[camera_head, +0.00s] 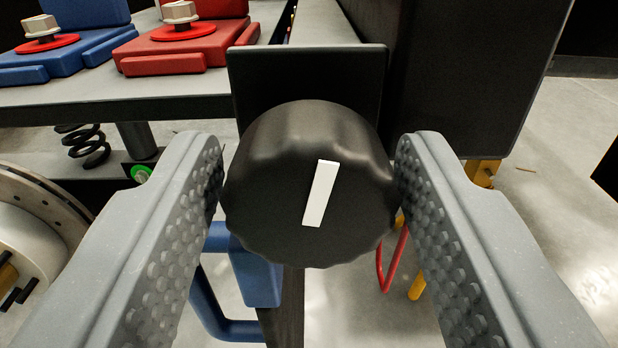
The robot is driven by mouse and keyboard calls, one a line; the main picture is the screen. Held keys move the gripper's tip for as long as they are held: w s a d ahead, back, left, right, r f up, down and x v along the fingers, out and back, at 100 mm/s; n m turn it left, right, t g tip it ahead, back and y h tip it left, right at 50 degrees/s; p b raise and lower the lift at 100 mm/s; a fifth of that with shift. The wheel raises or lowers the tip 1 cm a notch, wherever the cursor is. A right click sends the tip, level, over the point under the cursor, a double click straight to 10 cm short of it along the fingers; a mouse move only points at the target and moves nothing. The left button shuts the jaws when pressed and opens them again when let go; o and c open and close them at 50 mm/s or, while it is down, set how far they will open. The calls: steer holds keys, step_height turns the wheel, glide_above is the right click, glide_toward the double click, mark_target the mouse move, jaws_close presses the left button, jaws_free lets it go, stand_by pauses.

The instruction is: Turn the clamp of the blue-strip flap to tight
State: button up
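A round black clamp knob (270,195) with a scalloped rim fills the middle of the view. A white marker bar (320,193) on its face stands nearly upright, its top leaning slightly right. My gripper (310,170) has one grey dimpled finger on each side of the knob. Both fingertips are right at the knob's sides; I cannot make out whether they press on it. A dark flat plate (305,70) stands behind the knob. I see no blue strip on it.
Blue (65,60) and red (180,50) brackets with bolts sit on a grey frame at the upper left. A brake disc (45,215) is at the left edge. A dark box (465,70) stands at the right.

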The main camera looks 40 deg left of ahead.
steer(key=c, duration=0.6)
steer(key=shift+o, duration=0.2)
steer(key=shift+r+m+p, duration=0.2)
steer(key=shift+m+p, duration=0.3)
steer(key=shift+p, duration=0.65)
steer(key=m+p, duration=0.1)
steer(key=p, duration=0.3)
steer(key=shift+m, duration=0.4)
steer(key=m+p, duration=0.4)
steer(key=p, duration=0.2)
steer(key=shift+d, duration=0.1)
steer(key=m+p, duration=0.4)
steer(key=m, duration=0.1)
steer(key=m+p, duration=0.1)
steer(key=m, duration=0.1)
steer(key=m+p, duration=0.1)
steer(key=shift+d+f+m, duration=0.1)
steer(key=shift+f+m, duration=0.2)
steer(key=shift+p, duration=0.3)
